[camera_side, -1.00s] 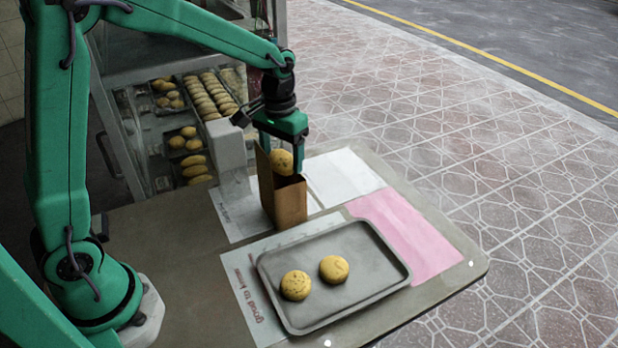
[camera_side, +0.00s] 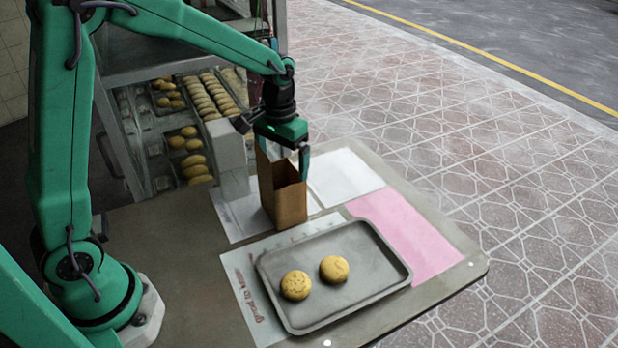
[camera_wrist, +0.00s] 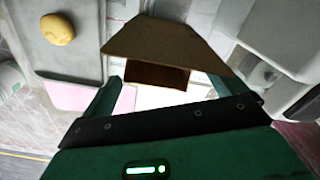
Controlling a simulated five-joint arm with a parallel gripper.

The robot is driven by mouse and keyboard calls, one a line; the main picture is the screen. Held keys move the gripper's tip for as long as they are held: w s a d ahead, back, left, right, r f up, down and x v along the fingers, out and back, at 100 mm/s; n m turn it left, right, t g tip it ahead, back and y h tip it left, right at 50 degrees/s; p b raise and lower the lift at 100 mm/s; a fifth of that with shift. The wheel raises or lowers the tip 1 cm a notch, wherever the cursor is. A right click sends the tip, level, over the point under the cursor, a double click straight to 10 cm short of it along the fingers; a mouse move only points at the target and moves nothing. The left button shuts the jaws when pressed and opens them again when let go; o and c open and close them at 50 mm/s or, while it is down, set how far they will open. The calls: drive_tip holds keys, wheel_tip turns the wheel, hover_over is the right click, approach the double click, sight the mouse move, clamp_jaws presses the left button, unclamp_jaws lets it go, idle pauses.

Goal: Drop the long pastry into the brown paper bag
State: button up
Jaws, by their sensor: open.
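The brown paper bag (camera_side: 291,206) stands upright and open on the counter, behind the tray. It also shows in the wrist view (camera_wrist: 165,45), with a dark inside. My gripper (camera_side: 284,163) is open and empty over the bag's mouth, its fingers spread around the upper part of the bag. In the wrist view the two fingers (camera_wrist: 165,88) stand apart on either side of the bag. The long pastry is not visible in either view now; the inside of the bag is too dark and covered to show it.
A grey tray (camera_side: 375,285) with two round pastries (camera_side: 296,285) (camera_side: 333,268) lies in front of the bag. A white sheet (camera_side: 343,178) and a pink sheet (camera_side: 405,235) lie flat to the right. Glass-fronted shelves of baked goods (camera_side: 200,130) stand behind left.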

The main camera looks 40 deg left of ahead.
drive_tip(key=shift+r, duration=0.1)
wheel_tip(320, 180, up, 8)
idle(0.7)
idle(0.4)
drive_tip(key=s+r+t, duration=0.1)
drive_tip(key=s+t, duration=0.1)
drive_tip(key=s, duration=0.8)
drive_tip(key=s+r+m+t, duration=0.1)
drive_tip(key=s+r+t, duration=0.1)
drive_tip(key=s, duration=0.8)
drive_tip(key=shift+a+r+t, duration=0.2)
drive_tip(key=shift+a+t, duration=0.2)
drive_tip(key=shift+t, duration=0.4)
